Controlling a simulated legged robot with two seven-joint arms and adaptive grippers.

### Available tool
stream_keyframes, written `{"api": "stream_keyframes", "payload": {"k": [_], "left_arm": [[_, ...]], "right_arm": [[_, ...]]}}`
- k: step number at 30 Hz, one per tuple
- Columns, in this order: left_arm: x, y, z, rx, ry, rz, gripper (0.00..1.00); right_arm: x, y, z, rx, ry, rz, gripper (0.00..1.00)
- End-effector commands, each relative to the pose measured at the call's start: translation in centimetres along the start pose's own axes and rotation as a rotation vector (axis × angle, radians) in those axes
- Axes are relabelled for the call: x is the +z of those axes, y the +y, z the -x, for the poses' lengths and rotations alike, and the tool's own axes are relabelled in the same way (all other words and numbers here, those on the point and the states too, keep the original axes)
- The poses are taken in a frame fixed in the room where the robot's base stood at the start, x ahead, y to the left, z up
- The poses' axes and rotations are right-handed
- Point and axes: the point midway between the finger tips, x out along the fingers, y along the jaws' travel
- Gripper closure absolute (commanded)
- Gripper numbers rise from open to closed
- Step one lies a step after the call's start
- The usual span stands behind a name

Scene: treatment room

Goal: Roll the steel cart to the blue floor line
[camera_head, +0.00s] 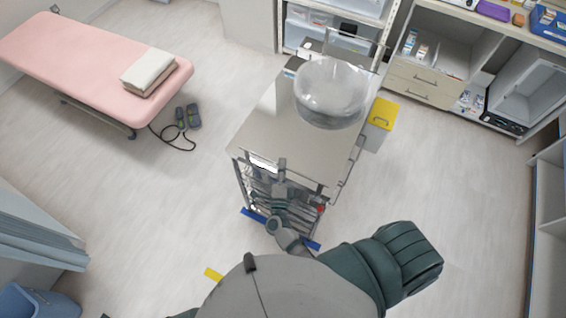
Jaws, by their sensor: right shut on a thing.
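The steel cart (262,132) stands upright in the middle of the head view, directly ahead of me, with a bare flat top at its near end. A large clear rounded bowl or cover (331,93) sits on its far half. The blue floor line (252,214) shows at the left of the cart's near foot, and a further piece shows at the right; the cart and my arm hide its middle. My right gripper (281,172) is shut on the cart's near rail. My left gripper is out of view.
A pink treatment bed (75,60) with folded towels (148,72) is at the left; a foot pedal (188,117) with a cable lies beside it. A yellow-lidded bin (382,114) stands close right of the cart. Shelves (425,82) line the back right.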

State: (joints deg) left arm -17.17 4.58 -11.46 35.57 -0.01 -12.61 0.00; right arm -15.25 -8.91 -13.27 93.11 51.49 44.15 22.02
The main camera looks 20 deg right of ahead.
Motion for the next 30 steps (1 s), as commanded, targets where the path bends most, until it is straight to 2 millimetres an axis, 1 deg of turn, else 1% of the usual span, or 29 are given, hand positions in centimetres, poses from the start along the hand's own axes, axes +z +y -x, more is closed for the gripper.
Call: {"api": "stream_keyframes", "payload": {"k": [1, 10, 11, 12, 13, 14, 23, 26, 29, 30], "left_arm": [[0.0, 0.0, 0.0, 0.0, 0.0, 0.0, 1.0], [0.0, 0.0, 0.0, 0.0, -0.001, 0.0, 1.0], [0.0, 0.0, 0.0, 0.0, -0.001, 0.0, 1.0], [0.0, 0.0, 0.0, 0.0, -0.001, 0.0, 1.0], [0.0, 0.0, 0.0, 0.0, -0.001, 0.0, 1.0], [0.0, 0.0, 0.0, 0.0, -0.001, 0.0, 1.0], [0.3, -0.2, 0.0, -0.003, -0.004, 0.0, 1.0], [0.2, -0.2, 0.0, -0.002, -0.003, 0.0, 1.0], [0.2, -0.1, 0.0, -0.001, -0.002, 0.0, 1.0], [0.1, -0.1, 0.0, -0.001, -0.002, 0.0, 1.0]], "right_arm": [[-0.1, 0.5, 0.2, 0.01, -0.002, 0.002, 1.0], [0.0, 0.5, 0.3, 0.01, -0.001, 0.004, 1.0], [0.1, 0.5, 0.3, 0.01, -0.001, 0.004, 0.85], [0.1, 0.4, 0.3, 0.009, -0.001, 0.005, 0.75], [0.1, 0.4, 0.3, 0.009, -0.001, 0.005, 0.67], [0.1, 0.4, 0.3, 0.008, -0.001, 0.004, 0.66], [0.1, 0.1, 0.3, 0.004, 0.0, 0.003, 0.66], [0.2, 0.2, 1.2, 0.004, -0.001, 0.004, 0.66], [0.1, 0.2, 3.0, 0.007, -0.001, 0.004, 0.66], [0.2, 0.3, 3.9, 0.007, -0.002, 0.005, 0.66]]}}
